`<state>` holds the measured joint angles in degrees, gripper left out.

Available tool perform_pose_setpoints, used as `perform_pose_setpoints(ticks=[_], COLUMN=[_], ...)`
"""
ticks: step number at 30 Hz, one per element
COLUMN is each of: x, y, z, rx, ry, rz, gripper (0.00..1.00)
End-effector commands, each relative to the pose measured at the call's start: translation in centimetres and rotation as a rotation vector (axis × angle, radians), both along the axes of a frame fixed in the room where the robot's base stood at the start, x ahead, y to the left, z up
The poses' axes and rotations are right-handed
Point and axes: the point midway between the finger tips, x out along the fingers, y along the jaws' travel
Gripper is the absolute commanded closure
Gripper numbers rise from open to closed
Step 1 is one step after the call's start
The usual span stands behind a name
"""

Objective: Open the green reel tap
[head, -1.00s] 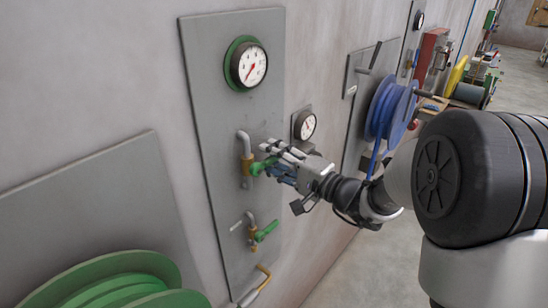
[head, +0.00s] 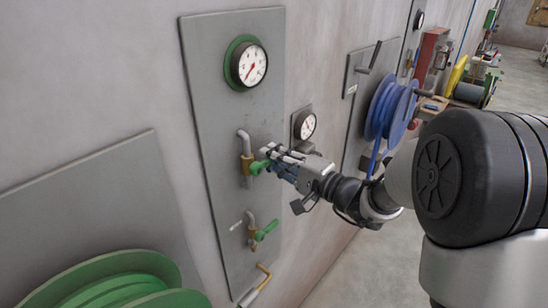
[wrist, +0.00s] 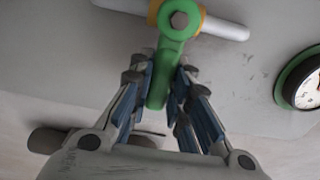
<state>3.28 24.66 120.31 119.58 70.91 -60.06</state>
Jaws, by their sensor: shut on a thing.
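The upper tap has a green lever (head: 258,166) on a brass body (head: 247,165) set in a grey vertical pipe (head: 243,140). The lever stands out to the right, across the pipe. My gripper (head: 271,157) is shut on this lever. In the wrist view the green lever (wrist: 174,55) runs from its bolt down between the blue-padded fingers (wrist: 163,85), which hide its lower sides. A second tap with a green handle (head: 266,230) is lower on the same grey panel (head: 215,90). A green reel (head: 115,285) is at the lower left.
A green-ringed gauge (head: 248,64) is above the taps, its needle pointing low. A smaller gauge (head: 305,125) is on the wall close to my gripper. A blue reel (head: 390,108) hangs further right. The floor (head: 350,265) below is clear.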

Motion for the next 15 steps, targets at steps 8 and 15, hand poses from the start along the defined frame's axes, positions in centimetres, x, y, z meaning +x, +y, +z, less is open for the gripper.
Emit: perform_pose_setpoints(ticks=[8,15], x=[-0.01,-0.03], y=[0.01,0.03], z=[-0.01,0.25], rx=[-0.012,-0.075], ry=[-0.017,-0.103], rz=[0.000,0.000], gripper=[1.00,1.00])
